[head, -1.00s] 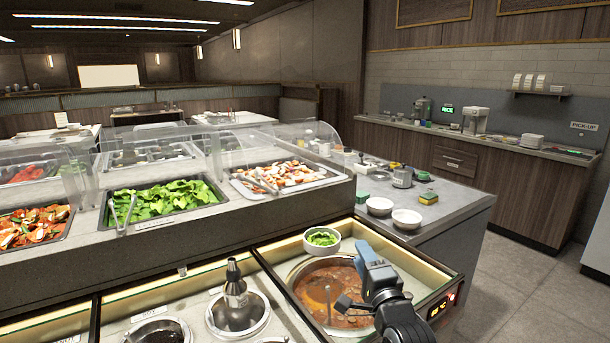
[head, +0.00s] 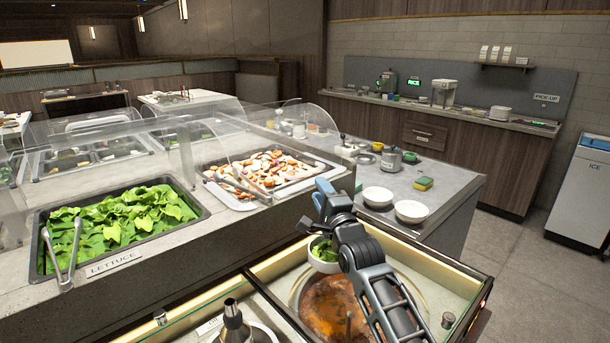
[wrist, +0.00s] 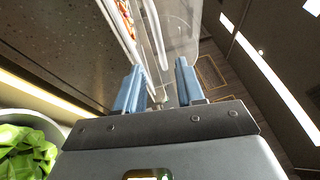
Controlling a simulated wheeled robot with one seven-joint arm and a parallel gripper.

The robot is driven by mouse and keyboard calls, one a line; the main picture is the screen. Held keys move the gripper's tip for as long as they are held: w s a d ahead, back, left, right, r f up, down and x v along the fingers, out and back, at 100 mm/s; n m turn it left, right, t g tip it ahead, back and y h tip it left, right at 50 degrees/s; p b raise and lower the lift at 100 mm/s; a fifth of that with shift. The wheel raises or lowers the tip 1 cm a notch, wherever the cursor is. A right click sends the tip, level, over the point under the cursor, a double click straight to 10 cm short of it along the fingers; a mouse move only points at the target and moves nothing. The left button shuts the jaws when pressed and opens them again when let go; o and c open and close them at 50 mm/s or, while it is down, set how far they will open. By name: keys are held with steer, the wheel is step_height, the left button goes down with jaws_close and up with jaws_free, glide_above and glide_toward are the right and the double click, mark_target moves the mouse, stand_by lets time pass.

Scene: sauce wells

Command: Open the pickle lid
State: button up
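My gripper (head: 324,192) is raised in front of the cold-bar counter, above the far edge of the well counter. In the wrist view its two blue fingers (wrist: 159,70) stand apart with nothing between them. I cannot pick out a lid marked pickle in either view. A small grey knob-like piece (head: 448,320) stands at the right of the well counter; I cannot tell what it belongs to. A metal pump (head: 234,322) stands in a well at the bottom edge. My arm hides part of the well counter.
A soup well (head: 325,305) and a white bowl of greens (head: 324,262) lie beside my arm. A lettuce tray (head: 45,262) and a clear guard (head: 240,130) are left. Two white bowls (head: 411,211) and a sponge (head: 424,184) stand beyond. Floor at right is clear.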

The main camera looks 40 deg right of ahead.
steer(key=b+x, duration=0.2)
steer(key=x, duration=0.4)
steer(key=shift+w, duration=0.4)
steer(key=shift+d+r, duration=0.1)
steer(key=shift+d, duration=0.05)
steer(key=shift+c, duration=0.3)
jaws_close()
